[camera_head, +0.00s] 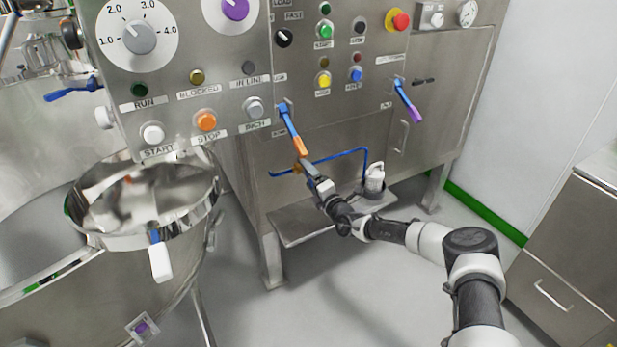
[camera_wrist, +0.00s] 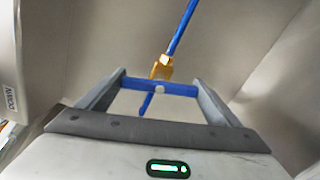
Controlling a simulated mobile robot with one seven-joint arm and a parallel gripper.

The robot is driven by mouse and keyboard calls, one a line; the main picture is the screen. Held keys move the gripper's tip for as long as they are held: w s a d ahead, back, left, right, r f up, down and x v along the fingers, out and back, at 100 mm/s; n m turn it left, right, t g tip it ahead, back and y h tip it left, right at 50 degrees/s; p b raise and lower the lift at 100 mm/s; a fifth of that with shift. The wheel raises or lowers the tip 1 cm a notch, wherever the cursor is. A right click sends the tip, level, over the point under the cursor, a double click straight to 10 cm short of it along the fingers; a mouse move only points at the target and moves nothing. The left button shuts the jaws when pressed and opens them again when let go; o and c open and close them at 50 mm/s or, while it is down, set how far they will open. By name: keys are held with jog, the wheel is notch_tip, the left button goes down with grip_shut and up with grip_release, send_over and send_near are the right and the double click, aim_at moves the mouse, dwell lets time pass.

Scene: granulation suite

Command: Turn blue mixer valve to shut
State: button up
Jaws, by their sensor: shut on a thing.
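The blue mixer valve sits on a thin blue pipe (camera_head: 340,154) low on the front of the steel machine. Its brass body (camera_wrist: 161,68) shows in the wrist view, with the pipe running up and right from it. A blue bar handle (camera_wrist: 172,89) spans the gap between my fingers and lies crosswise to the pipe. My gripper (camera_head: 309,171) is at the valve, its fingers (camera_wrist: 160,91) shut on the ends of the handle. In the head view my gripper mostly hides the handle; a bit of the brass body (camera_head: 297,168) shows.
A blue lever with an orange grip (camera_head: 299,146) hangs just above my gripper. Another with a purple grip (camera_head: 414,114) is at right. A white-topped fitting (camera_head: 374,178) stands on the lower shelf (camera_head: 300,225). A steel bowl (camera_head: 190,225) is at left; a cabinet (camera_head: 575,240) at right.

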jog(key=shift+f+m, duration=0.1)
jog(key=shift+m, duration=1.3)
jog(key=shift+s, duration=0.1)
jog(key=o, duration=0.9)
jog(key=shift+s+d, duration=0.25)
jog(key=shift+s, duration=0.05)
jog(key=p+v, duration=0.4)
jog(key=v, duration=1.2)
jog(key=shift+s+d+p, duration=0.15)
jog(key=shift+s+p, duration=0.1)
jog(key=shift+p, duration=0.1)
